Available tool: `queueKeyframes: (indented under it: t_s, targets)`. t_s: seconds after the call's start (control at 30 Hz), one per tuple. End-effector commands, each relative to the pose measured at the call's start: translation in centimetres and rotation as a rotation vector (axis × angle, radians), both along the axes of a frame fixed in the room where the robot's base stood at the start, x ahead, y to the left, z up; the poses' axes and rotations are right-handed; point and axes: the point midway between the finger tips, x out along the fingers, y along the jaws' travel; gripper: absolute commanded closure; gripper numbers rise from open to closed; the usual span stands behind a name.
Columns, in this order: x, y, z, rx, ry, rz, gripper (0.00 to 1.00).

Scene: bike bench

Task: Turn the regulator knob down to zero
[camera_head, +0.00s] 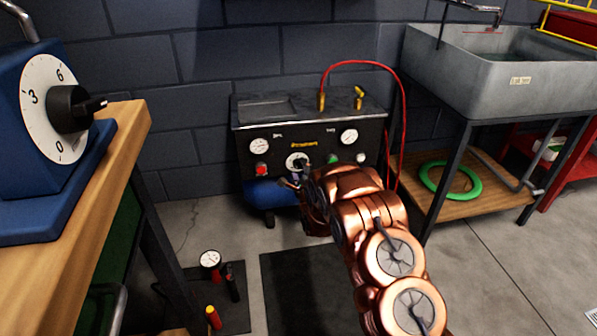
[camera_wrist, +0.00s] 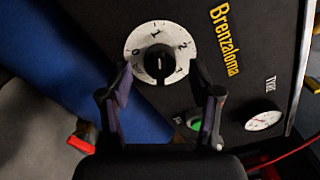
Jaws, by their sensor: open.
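The regulator knob (camera_wrist: 158,66) is black and sits in the middle of a white dial (camera_wrist: 136,73) with 0, 1, 2 and more marks. A short pale line on the knob runs roughly up and down in the wrist view, in line with the 1; which end is the pointer I cannot tell. In the head view the dial (camera_head: 297,160) is on the front of the black compressor panel, partly hidden by my gripper (camera_head: 294,174). In the wrist view my gripper (camera_wrist: 161,78) is open, with one finger on each side of the knob; contact is not clear.
A green button (camera_wrist: 194,122) and a gauge (camera_wrist: 263,121) are near the dial. A red button (camera_head: 261,170) is left of it. A red hose (camera_head: 402,110) loops at the right. A workbench (camera_head: 125,125) with a blue timer (camera_head: 25,190) stands left.

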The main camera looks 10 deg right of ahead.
Motion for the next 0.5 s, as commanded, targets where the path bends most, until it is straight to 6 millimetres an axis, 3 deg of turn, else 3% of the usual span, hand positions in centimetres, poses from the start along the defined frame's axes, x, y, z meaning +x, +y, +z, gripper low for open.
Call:
queueKeyframes:
  t_s: [0.2, 0.5]
  targets:
    - [1.17, 0.05, -0.01, 0.0, 0.0, 0.001, 0.37]
    - [1.33, 0.07, 0.04, 0.0, 0.0, 0.001, 0.37]
